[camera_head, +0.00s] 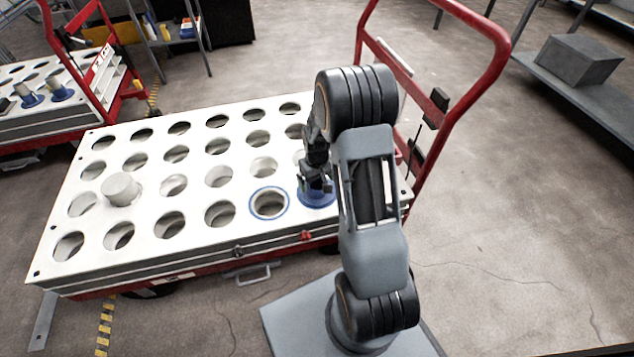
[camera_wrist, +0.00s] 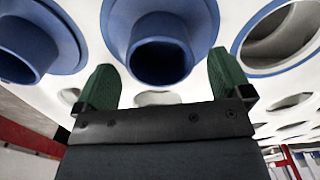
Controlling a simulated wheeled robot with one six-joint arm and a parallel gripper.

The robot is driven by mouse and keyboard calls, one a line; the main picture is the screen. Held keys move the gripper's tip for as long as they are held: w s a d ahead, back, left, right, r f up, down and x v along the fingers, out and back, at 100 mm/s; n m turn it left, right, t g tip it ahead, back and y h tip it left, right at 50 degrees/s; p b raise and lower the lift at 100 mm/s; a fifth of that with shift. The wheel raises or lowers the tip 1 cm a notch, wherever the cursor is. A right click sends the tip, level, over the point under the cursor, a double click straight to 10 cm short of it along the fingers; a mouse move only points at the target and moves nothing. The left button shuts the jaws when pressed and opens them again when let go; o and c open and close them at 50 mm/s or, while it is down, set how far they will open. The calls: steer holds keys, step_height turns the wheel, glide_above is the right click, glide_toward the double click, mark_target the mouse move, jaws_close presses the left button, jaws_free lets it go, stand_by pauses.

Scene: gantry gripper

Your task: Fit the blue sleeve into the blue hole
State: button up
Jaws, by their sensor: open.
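My gripper (camera_head: 319,184) is open over the front right part of a white perforated top (camera_head: 150,205). In the wrist view its two dark green fingers (camera_wrist: 160,75) stand apart, on either side of a blue sleeve (camera_wrist: 128,20). This sleeve has a wide flange and a tube. The blue sleeve below my gripper in the head view (camera_head: 312,201) is partly hidden by the gripper. A second blue sleeve (camera_wrist: 25,50) shows at the wrist view's left. The blue-ringed hole (camera_head: 254,209) lies just left of the gripper; it also shows at the wrist view's right (camera_wrist: 246,54).
A pale cylinder (camera_head: 121,188) stands on the top's left part among several plain holes. A red cart handle (camera_head: 495,75) rises behind my arm. Another cart (camera_head: 45,125) with blue-based parts stands at the left. A grey box (camera_head: 578,60) sits on a shelf at the right.

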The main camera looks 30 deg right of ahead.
step_height(320, 180, up, 11)
steer(key=p, duration=0.3)
stand_by(0.4)
steer(key=s+a+r+t+p, duration=0.1)
steer(key=s+a+r+p, duration=0.2)
steer(key=r+p, duration=0.6)
steer(key=s+a+r+t+p, duration=0.1)
steer(key=s+a+r+p, duration=0.2)
steer(key=s+r+p, duration=0.5)
steer(key=s+a+r+t+p, duration=0.1)
steer(key=s+a+r+p, duration=0.2)
steer(key=r+p, duration=0.8)
step_height(320, 180, up, 15)
steer(key=shift+s+a+f+t, duration=0.1)
steer(key=shift+s+a+t, duration=0.25)
steer(key=shift+s, duration=0.8)
